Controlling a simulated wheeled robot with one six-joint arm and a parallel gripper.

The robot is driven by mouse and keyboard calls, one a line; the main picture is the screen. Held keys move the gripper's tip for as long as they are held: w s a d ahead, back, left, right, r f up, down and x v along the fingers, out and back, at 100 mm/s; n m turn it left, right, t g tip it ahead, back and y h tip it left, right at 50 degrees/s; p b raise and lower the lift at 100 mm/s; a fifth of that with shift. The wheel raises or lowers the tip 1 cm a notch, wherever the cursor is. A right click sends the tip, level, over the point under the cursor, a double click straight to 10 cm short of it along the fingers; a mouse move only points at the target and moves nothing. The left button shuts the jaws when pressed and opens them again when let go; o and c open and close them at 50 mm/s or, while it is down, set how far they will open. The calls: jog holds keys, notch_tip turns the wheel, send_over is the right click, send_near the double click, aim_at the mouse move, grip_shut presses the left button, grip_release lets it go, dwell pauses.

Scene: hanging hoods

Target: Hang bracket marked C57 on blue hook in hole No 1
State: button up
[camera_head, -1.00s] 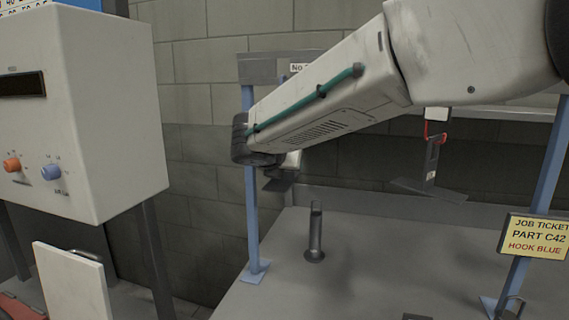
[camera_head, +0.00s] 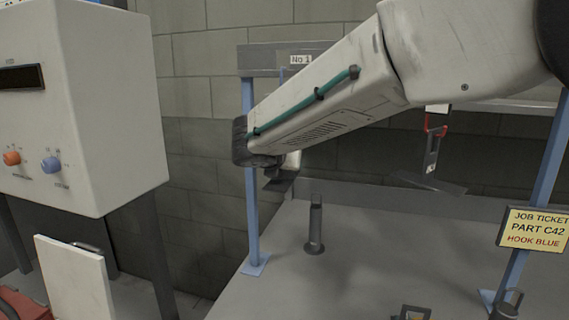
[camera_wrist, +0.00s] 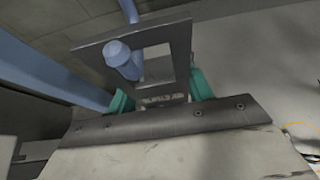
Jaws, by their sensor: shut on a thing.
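My gripper (camera_wrist: 160,97) has teal fingers shut on a dark grey bracket (camera_wrist: 180,58) with a square window. In the wrist view, the blue hook (camera_wrist: 119,52) comes down behind the plate, and its rounded end appears to pass through the window towards me. Whether the window's edge rests on the hook is unclear. In the head view, the bracket's dark flange (camera_head: 281,183) shows below my arm, which hides most of the hook and gripper. The "No 1" label (camera_head: 300,59) is on the rail above. I cannot read a mark on the held bracket.
Another bracket (camera_head: 432,158) hangs from a red hook (camera_head: 435,128) to the right. A dark post (camera_head: 315,228) stands on the grey table (camera_head: 350,270). A job ticket (camera_head: 536,229) reads part C42, hook blue. A control box (camera_head: 85,110) stands at left.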

jog(key=o, duration=1.4)
jog(key=shift+o, duration=0.2)
jog(key=v, duration=0.7)
jog(key=shift+s, duration=0.1)
jog(key=shift+s+d+r, duration=0.1)
jog(key=shift+s+r, duration=0.05)
jog(key=shift+s, duration=0.1)
jog(key=s+d+f+m+g+h, duration=0.1)
jog(key=s+d+f+m+g, duration=0.15)
jog(key=s+d+m, duration=0.6)
jog(key=s+d+f+m+g, duration=0.1)
jog(key=s+d+m+g, duration=0.4)
jog(key=d, duration=0.7)
jog(key=s+d+f+m+g+y, duration=0.1)
jog(key=s+f+m, duration=0.3)
jog(key=s+m, duration=0.5)
jog(key=s+d+f+m+g+y, duration=0.1)
jog(key=s+d+f+m+y, duration=0.2)
jog(key=s+m, duration=0.6)
jog(key=s+f+y, duration=0.1)
jog(key=s+f, duration=0.1)
jog(key=s, duration=0.1)
jog(key=shift+d, duration=0.25)
